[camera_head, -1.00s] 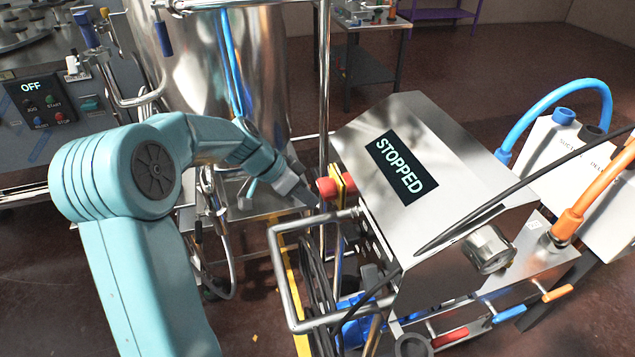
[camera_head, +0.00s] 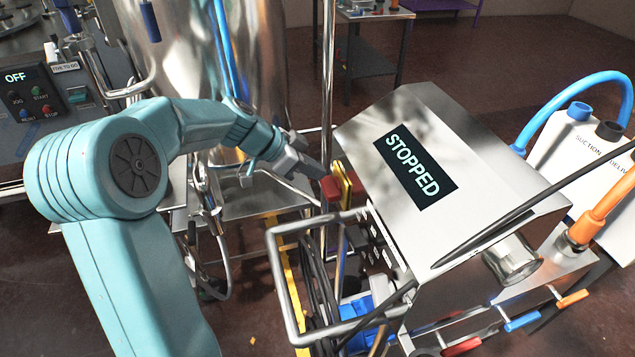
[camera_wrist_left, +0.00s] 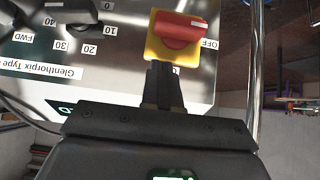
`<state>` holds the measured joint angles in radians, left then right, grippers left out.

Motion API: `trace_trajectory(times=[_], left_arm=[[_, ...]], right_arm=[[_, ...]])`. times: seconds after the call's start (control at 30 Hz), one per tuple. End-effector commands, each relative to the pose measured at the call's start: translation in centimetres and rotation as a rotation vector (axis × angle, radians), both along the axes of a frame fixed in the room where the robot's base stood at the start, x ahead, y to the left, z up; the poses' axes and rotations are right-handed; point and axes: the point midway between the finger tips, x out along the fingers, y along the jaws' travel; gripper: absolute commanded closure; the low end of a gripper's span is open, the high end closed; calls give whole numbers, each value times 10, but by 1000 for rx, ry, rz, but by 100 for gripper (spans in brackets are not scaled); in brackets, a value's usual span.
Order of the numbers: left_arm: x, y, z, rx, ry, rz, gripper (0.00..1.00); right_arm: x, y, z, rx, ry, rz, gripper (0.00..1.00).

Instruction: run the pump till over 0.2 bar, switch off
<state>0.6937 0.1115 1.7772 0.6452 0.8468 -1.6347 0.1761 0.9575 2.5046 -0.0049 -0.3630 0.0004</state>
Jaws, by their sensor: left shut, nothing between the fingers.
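The pump unit (camera_head: 465,160) is a metal box with a sloped top, and its dark display (camera_head: 414,172) reads STOPPED. On its left side is a red rotary switch on a yellow plate (camera_head: 341,180). In the left wrist view the red switch handle (camera_wrist_left: 181,30) lies across its yellow plate, with "OFF" printed beside it. My left gripper (camera_head: 318,177) is shut and empty, its tips at the switch; in the wrist view the fingers (camera_wrist_left: 162,85) end at the plate's lower edge. Whether they touch cannot be told. My right gripper is not in view.
A black dial (camera_wrist_left: 70,12) with numbers sits beside the switch. A tubular frame (camera_head: 283,290) stands at the pump's front left. A steel tank (camera_head: 190,60) and a control panel (camera_head: 35,100) reading OFF are to the left. Blue and orange hoses are at right.

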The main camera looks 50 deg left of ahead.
Motion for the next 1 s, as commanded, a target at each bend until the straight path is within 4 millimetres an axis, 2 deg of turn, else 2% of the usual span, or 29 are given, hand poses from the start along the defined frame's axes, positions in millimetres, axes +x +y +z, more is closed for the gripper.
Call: trace_trajectory(times=[0.07, 0.2, 0.3, 0.77, 0.87, 1.0], left_arm=[[11, -7, -12, -2, 3, -4, 100], [10, -5, -35, -2, 3, 1, 100], [11, -4, -45, -2, 3, 1, 100], [12, -2, -51, 1, 0, 1, 100], [12, -2, -52, 7, -2, 0, 100], [12, -3, -56, 33, -16, -1, 100]], right_arm=[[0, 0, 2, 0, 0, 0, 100], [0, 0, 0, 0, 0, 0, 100], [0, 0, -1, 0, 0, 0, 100], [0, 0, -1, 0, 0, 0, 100], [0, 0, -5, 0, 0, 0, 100], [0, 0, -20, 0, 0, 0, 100]])
